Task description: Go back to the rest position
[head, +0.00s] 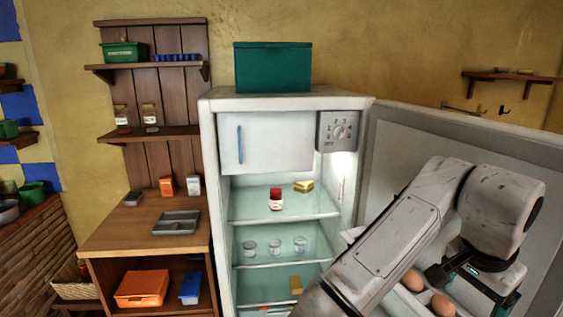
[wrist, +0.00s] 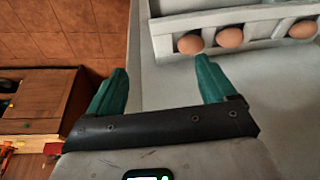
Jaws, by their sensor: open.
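My arm reaches in from the lower right of the head view, in front of the open fridge door (head: 400,150). My gripper (head: 490,295) hangs down by the door's egg rack, with its fingers partly cut off or hidden there. In the wrist view my gripper (wrist: 160,80) shows two green fingers spread wide with nothing between them. The eggs (wrist: 229,37) sit in the white door rack (wrist: 262,14), beyond the right finger and apart from it. Two or three eggs (head: 414,280) also show in the head view beside my gripper.
A teal box (head: 272,67) sits on top. A wooden counter (head: 110,236) stands left. The wrist view shows tiled floor (wrist: 60,35) and a wooden cabinet (wrist: 38,110).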

